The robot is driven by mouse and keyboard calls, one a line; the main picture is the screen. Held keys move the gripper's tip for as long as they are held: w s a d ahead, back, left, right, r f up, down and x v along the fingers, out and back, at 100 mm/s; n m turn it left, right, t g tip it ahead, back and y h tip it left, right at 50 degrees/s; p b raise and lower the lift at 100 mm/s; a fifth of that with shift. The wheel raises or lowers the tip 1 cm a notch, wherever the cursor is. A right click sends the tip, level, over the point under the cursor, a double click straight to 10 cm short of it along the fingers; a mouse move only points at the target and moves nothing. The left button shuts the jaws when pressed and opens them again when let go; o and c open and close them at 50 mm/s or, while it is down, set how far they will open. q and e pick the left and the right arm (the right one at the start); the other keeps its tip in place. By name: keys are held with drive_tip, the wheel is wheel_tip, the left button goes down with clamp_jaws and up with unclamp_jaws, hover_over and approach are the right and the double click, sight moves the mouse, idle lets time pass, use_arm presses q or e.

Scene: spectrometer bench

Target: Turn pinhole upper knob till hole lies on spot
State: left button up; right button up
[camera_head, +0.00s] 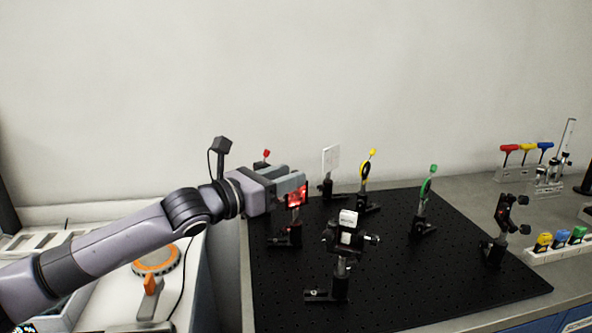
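My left gripper (291,183) reaches in from the left over the back left of the black breadboard. Its fingers are at the top of a post-mounted optic (292,232) with a red-lit face (297,197). The gripper covers part of this mount, so I cannot tell whether its fingers touch or grip a knob. I cannot make out the pinhole, its hole or the spot for certain at this size. My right gripper is out of view.
The breadboard (400,294) also bears a white-topped mount (341,262), a white card (330,160), a yellow-knobbed mount (365,174), a green-knobbed mount (425,192) and a black mount (501,220). A red-knobbed part (264,156) stands behind my gripper. Coloured hex keys (527,147) stand at right.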

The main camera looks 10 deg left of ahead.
use_arm(q)
drive_tip(key=shift+x, duration=1.45)
clamp_jaws()
